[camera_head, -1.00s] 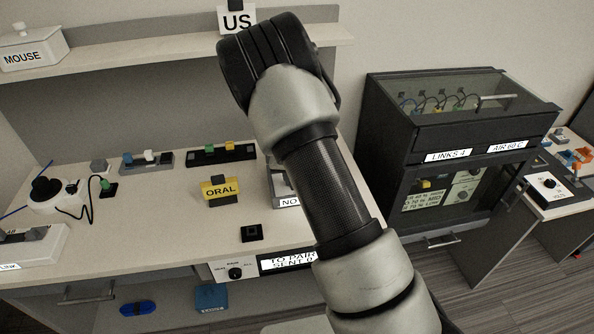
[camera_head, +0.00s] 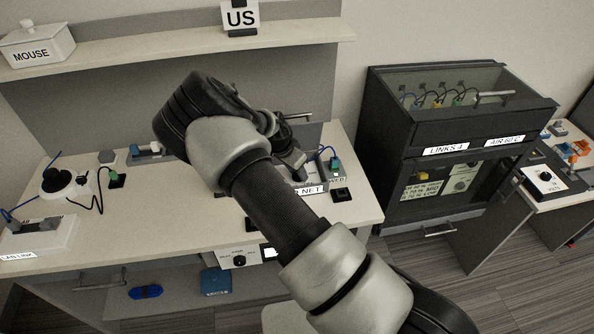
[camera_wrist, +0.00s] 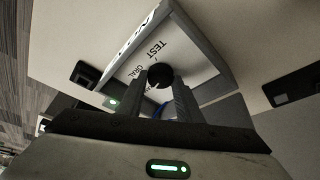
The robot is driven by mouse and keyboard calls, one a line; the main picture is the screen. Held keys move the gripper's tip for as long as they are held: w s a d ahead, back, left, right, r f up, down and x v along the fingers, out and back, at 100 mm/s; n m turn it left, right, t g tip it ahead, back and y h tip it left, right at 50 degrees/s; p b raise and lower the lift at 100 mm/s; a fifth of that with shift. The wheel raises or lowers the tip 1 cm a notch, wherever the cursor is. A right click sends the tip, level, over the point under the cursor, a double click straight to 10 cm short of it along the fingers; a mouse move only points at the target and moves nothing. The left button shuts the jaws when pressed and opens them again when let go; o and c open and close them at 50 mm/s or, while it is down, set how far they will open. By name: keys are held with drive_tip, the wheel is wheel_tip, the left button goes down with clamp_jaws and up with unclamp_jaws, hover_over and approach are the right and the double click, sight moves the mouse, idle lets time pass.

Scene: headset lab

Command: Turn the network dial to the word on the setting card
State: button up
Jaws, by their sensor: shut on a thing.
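The network dial, a round black knob (camera_wrist: 159,74), stands on a pale panel (camera_wrist: 195,62) in the wrist view. The words TEST and ORAL show beside it; other words are hidden. My gripper (camera_wrist: 160,84) is shut on the knob, one finger on each side. I cannot tell where the dial points. In the head view, my gripper (camera_head: 292,160) is over the desk unit whose label, ending in NET (camera_head: 308,190), is partly covered. The yellow ORAL card seen earlier is now hidden behind my arm. A white card reading US (camera_head: 240,18) stands on the shelf.
A blue-green plug on a cord (camera_head: 335,164) and a black socket block (camera_head: 341,195) are just right of the unit. A white MOUSE box (camera_head: 35,48) sits on the shelf. A dark glass-topped cabinet (camera_head: 450,130) stands to the right.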

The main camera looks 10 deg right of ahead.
idle(0.4)
drive_tip(key=o, duration=1)
drive_tip(key=v, duration=1.7)
drive_tip(key=shift+w+r, duration=0.1)
drive_tip(key=shift+r, duration=0.1)
